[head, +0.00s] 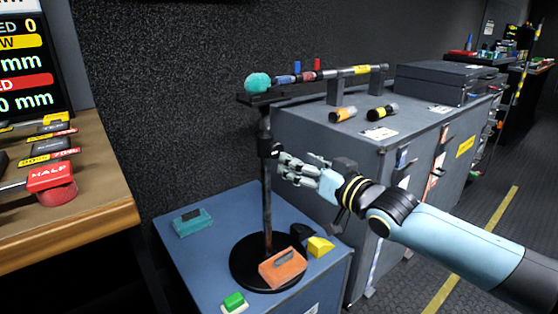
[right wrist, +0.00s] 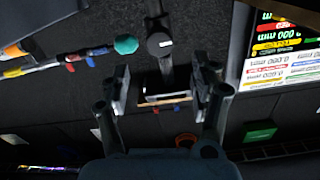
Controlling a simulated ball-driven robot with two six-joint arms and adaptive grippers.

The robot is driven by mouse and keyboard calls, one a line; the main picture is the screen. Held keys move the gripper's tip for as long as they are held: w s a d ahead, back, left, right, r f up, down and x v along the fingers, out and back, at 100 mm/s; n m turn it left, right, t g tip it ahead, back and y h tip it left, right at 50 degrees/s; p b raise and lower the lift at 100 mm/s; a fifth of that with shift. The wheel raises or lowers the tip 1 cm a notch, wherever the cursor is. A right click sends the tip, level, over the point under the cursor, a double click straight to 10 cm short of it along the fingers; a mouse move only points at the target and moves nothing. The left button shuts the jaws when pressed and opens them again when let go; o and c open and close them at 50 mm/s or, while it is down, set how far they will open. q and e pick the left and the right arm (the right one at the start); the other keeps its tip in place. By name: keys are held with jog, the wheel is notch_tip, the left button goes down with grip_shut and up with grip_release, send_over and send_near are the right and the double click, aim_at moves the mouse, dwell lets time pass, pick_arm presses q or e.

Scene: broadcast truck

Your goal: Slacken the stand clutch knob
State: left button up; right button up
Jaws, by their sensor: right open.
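The stand has a dark upright pole (head: 266,200) on a round black base (head: 240,262), which rests on a blue cabinet top. The clutch knob (head: 268,148) is a black piece partway up the pole. In the right wrist view the knob (right wrist: 160,45) shows as a dark round end with a small white mark. My right gripper (head: 282,167) is open and just right of the pole, close to the knob. In the right wrist view its fingers (right wrist: 163,95) are spread, with the knob beyond the gap and nothing gripped. My left gripper is not in view.
A boom with a teal fuzzy ball (head: 258,82) tops the stand. A grey cabinet (head: 350,165) stands close behind my right gripper; a wooden desk (head: 90,215) is left.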

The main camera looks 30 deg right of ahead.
aim_at(278, 151)
jog(key=w+b, duration=0.6)
jog(key=w, duration=0.1)
jog(key=shift+a+f+b, duration=0.25)
jog(key=shift+f+b, duration=0.1)
jog(key=shift+w+r, duration=0.25)
jog(key=shift+w, duration=0.15)
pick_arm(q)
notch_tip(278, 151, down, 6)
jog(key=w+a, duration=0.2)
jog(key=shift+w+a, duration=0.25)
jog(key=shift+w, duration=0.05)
pick_arm(e)
jog(key=c, duration=1.2)
